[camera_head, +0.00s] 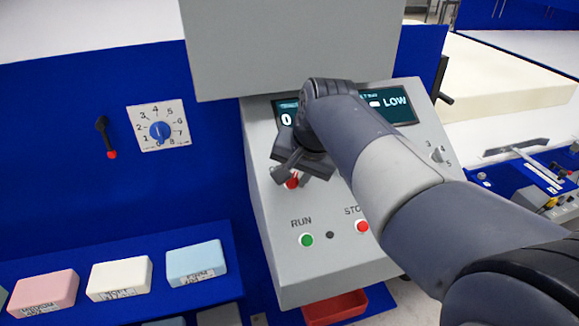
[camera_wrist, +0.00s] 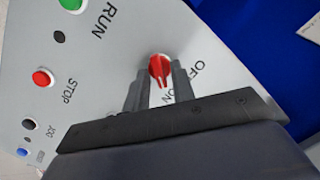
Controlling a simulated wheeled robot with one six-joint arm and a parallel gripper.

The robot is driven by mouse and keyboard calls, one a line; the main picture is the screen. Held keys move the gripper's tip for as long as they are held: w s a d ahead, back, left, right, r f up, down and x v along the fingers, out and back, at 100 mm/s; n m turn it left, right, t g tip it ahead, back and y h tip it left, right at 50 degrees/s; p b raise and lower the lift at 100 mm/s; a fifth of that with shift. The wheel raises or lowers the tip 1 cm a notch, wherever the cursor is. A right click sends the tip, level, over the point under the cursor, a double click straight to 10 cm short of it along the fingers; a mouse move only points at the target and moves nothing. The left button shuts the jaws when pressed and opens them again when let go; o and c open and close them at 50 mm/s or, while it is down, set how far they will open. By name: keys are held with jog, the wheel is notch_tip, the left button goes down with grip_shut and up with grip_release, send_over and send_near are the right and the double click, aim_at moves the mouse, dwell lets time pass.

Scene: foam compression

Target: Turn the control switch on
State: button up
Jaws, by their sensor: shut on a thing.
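The control switch is a red rotary knob (camera_wrist: 160,69) on the sloped grey panel (camera_head: 335,265), with OFF and ON lettering beside it in the wrist view. My gripper (camera_wrist: 157,82) has its two dark fingers on either side of the knob and is shut on it. In the head view the knob (camera_head: 292,181) shows as a bit of red below my gripper (camera_head: 288,174). My wrist and arm hide part of the panel there. The knob's pointer mark faces my gripper's palm in the wrist view.
A green RUN button (camera_head: 307,240) and a red STOP button (camera_head: 362,226) sit below the knob. A display (camera_head: 400,104) lies above, partly behind my arm. A blue dial (camera_head: 159,131) and a red-tipped lever (camera_head: 106,137) are on the blue wall at left.

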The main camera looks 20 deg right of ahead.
jog(key=shift+m, duration=0.5)
jog(key=o, duration=0.7)
jog(key=shift+c, duration=0.2)
jog(key=v, duration=1.1)
jog(key=shift+s, duration=0.15)
jog(key=shift+d+f, duration=0.1)
jog(key=shift+f, duration=0.1)
jog(key=x, duration=1.1)
jog(key=shift+r, duration=0.2)
